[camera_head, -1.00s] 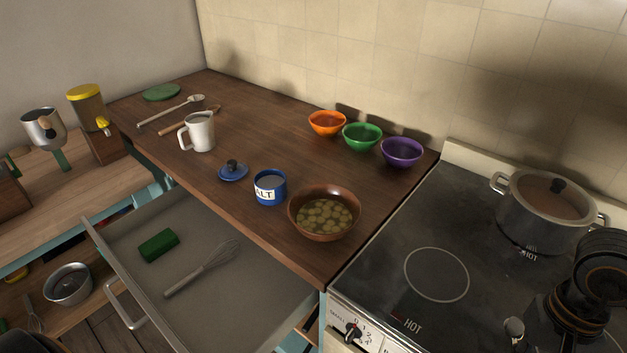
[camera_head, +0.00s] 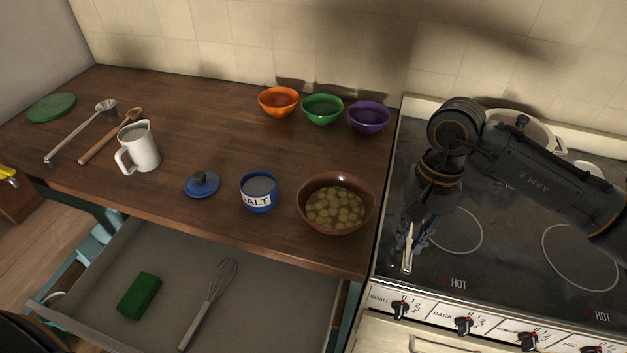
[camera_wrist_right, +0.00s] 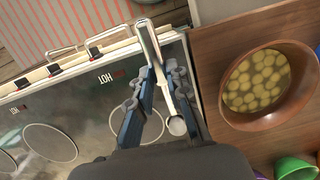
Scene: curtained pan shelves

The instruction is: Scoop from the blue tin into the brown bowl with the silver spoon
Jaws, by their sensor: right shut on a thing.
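My right gripper (camera_head: 411,236) is shut on the silver spoon (camera_head: 407,260) above the front left of the stove, to the right of the brown bowl. In the right wrist view the spoon (camera_wrist_right: 149,42) lies between the fingers, its handle sticking out beyond them and its small round scoop on the near side. The blue tin (camera_head: 259,202), labelled "ALT" as far as shows, stands open on the counter with pale grey contents. The brown bowl (camera_head: 318,219) stands to its right, holding liquid with round chunks; it also shows in the wrist view (camera_wrist_right: 236,118). My left gripper is not in view.
A blue lid (camera_head: 201,186) lies left of the tin. A white mug (camera_head: 142,152), wooden spoon (camera_head: 100,143) and ladle (camera_head: 75,136) are further left. Orange (camera_head: 279,103), green (camera_head: 322,110) and purple (camera_head: 368,119) bowls stand behind. An open drawer (camera_head: 240,310) juts out below.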

